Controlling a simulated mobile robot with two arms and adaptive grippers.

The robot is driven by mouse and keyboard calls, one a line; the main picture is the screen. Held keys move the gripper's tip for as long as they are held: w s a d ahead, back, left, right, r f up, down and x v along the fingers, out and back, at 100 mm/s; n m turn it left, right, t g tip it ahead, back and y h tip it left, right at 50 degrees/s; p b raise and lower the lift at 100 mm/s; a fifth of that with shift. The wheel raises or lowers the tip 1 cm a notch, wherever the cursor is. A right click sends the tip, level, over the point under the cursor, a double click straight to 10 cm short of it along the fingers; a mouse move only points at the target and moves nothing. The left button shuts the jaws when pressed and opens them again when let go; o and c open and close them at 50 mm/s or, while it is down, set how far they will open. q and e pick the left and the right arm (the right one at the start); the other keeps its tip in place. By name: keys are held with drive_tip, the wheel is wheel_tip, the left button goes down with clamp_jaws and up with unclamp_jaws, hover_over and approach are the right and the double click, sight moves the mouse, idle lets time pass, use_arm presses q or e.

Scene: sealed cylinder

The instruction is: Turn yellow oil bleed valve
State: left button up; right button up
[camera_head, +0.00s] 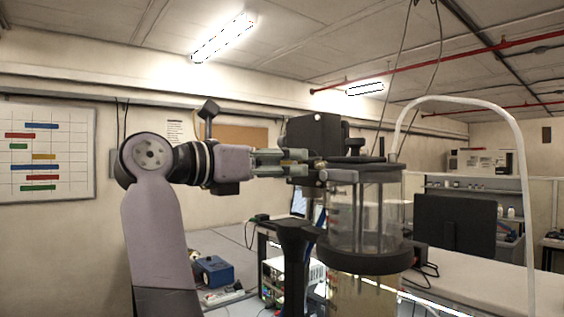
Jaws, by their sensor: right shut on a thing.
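The sealed cylinder (368,215) stands upright right of centre, with clear walls, a dark top and a dark middle ring. Yellowish liquid shows in its lower part.
A black box (314,135) sits behind and above the fingers. A white curved tube (470,103) arches right of the cylinder. A dark monitor (454,224) stands on the bench at right. A blue device (214,271) lies on the table at lower left.

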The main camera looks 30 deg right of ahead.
drive_tip(key=o, duration=1.2)
drive_tip(key=shift+a, duration=0.15)
drive_tip(key=shift+c, duration=0.2)
use_arm(q)
drive_tip(key=shift+a, duration=0.1)
use_arm(e)
drive_tip(key=a, duration=1.2)
drive_tip(key=shift+s, duration=0.4)
drive_tip(key=shift+d, duration=0.1)
